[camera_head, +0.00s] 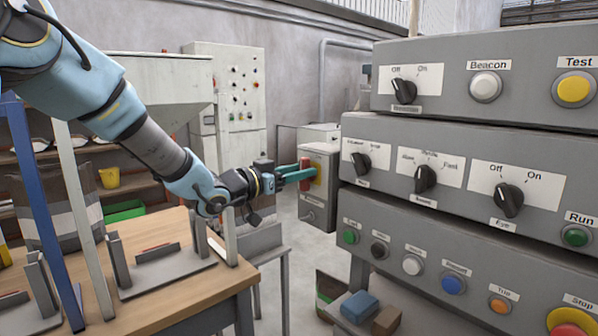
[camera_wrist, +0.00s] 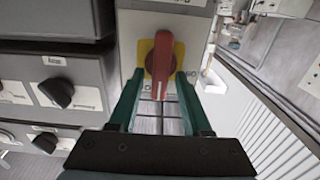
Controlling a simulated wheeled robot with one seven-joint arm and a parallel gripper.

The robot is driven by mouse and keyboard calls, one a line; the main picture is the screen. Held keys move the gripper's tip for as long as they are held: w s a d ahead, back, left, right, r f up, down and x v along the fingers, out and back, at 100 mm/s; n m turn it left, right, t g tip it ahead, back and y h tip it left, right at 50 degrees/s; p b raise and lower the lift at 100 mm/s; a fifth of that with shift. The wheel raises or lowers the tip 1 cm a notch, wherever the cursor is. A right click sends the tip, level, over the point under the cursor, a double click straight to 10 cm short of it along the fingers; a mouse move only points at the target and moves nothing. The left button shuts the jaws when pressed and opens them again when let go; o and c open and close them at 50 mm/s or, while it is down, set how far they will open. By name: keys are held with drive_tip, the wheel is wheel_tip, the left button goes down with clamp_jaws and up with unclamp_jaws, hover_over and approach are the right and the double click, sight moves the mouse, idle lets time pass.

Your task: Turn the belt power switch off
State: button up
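The belt power switch is a red rotary handle (camera_wrist: 160,66) on a yellow plate (camera_wrist: 146,52). It is on a small grey box (camera_head: 319,212) at the left end of the panels, where the red handle (camera_head: 304,174) is partly covered by my fingers. My gripper (camera_head: 304,171) reaches to it from the left. In the wrist view, the green fingers of my gripper (camera_wrist: 160,75) stand open on either side of the handle, with small gaps visible. The handle lies roughly along the fingers in that view. Its position label is mostly hidden.
Stacked grey panels (camera_head: 455,175) with knobs and buttons stand close to the right of the switch box. A wooden table (camera_head: 180,290) with metal brackets is below my arm. A blue block (camera_head: 359,306) and a brown block (camera_head: 386,320) lie on a low surface.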

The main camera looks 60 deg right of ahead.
clamp_jaws()
drive_tip(key=shift+n, duration=0.3)
drive_tip(key=n+p, duration=0.2)
drive_tip(key=shift+w+r+n, duration=0.15)
drive_tip(key=shift+w+n, duration=0.05)
drive_tip(key=shift+n, duration=0.2)
drive_tip(key=shift+w+d+f+n+p, duration=0.2)
drive_tip(key=shift+n+p, duration=0.7)
drive_tip(key=shift+n, duration=1.55)
drive_tip(key=shift+w+a+f+n+p, duration=0.1)
drive_tip(key=shift+f+n+p, duration=0.2)
drive_tip(key=shift+n+p, duration=1.35)
drive_tip(key=shift+w+d+f+n+p, duration=0.15)
drive_tip(key=shift+f+n, duration=0.1)
drive_tip(key=shift+n, duration=2.95)
